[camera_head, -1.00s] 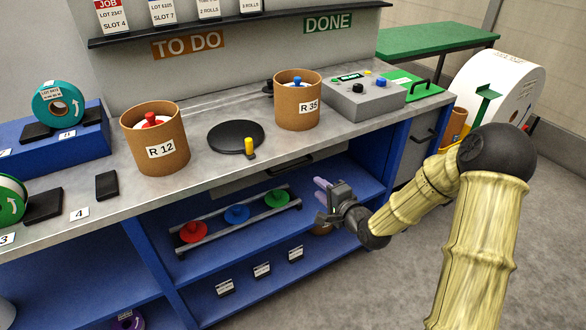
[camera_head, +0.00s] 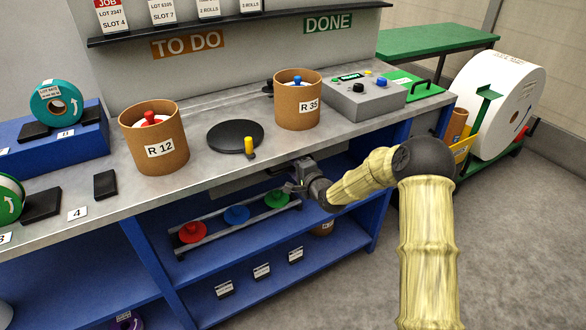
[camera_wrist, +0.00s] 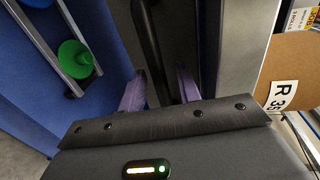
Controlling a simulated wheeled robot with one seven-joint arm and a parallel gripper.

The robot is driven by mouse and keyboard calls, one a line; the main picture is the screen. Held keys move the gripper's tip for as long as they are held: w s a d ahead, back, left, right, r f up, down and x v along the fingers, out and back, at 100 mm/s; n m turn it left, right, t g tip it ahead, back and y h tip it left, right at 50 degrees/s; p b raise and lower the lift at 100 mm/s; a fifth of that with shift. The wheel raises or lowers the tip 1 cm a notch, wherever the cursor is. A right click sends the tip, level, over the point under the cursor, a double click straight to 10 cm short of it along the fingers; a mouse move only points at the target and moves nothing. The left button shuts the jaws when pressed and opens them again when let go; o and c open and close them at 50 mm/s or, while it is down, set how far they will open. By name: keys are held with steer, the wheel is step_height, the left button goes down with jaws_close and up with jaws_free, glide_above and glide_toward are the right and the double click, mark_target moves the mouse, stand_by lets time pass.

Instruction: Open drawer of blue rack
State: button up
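The blue rack (camera_head: 160,262) is the blue-framed bench with a grey top. Its grey drawer (camera_head: 228,182) sits under the front edge of the top and looks shut. My gripper (camera_head: 296,180) is at the right part of the drawer front. In the wrist view the dark bar handle (camera_wrist: 148,40) runs between the two purple fingers of my gripper (camera_wrist: 160,86). The fingers are apart, one on each side of the handle, and contact cannot be told. In the head view my gripper hides most of the handle.
Cardboard tubs R 12 (camera_head: 155,135) and R 35 (camera_head: 298,100) stand on top. Free floor lies at the right, beside a large white roll (camera_head: 508,105).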

steer(key=shift+w+a+f, duration=0.1)
steer(key=shift+w+a, duration=0.1)
steer(key=shift+w, duration=0.05)
jaws_close()
steer(key=shift+d, duration=0.1)
